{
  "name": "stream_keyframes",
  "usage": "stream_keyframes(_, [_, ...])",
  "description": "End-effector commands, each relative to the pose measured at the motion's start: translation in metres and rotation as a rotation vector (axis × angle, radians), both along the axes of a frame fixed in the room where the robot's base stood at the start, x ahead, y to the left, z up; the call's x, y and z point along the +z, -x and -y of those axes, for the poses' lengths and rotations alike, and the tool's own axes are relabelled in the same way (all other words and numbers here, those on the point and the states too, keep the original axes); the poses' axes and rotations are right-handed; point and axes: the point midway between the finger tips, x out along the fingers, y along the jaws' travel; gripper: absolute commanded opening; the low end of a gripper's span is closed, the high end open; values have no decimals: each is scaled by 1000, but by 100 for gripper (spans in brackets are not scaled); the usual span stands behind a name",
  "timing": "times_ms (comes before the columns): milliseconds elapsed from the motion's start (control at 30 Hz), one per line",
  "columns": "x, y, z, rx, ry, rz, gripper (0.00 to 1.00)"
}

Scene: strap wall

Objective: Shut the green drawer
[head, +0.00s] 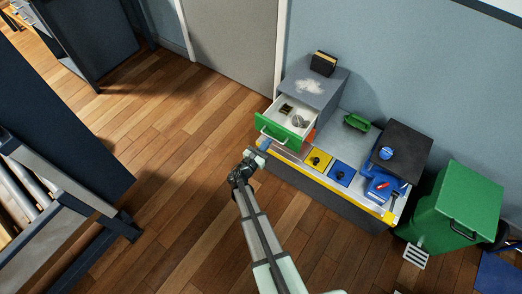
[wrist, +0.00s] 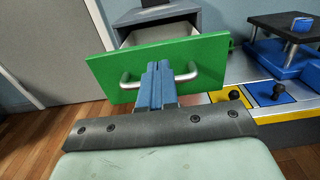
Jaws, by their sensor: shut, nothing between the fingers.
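The green drawer (head: 283,129) stands pulled out of a grey cabinet (head: 314,84), with several small items inside it. In the wrist view its green front (wrist: 200,62) faces me, with a metal bar handle (wrist: 126,80) across it. My gripper (head: 264,146) is just in front of the drawer front, near the handle. In the wrist view its blue fingers (wrist: 157,70) are together and empty, covering the middle of the handle. I cannot tell whether the fingertips touch the drawer front.
The grey cabinet stands on a low bench with a yellow edge (head: 328,181). Yellow (head: 318,159) and blue (head: 341,173) panels with black knobs lie right of the drawer. A green bin (head: 458,205) stands far right. Open wooden floor (head: 180,140) lies to the left.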

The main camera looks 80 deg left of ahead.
Motion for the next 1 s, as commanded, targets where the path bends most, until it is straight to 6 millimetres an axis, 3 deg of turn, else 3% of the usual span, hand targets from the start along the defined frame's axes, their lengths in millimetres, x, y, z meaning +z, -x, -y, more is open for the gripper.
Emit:
stream_keyframes(100, [-1, -16, -17, -2, -1, 0, 0])
stream_keyframes(400, [-1, -42, -42, -1, -1, -1, 0])
stream_keyframes(1000, [0, -49, -49, 0, -1, -1, 0])
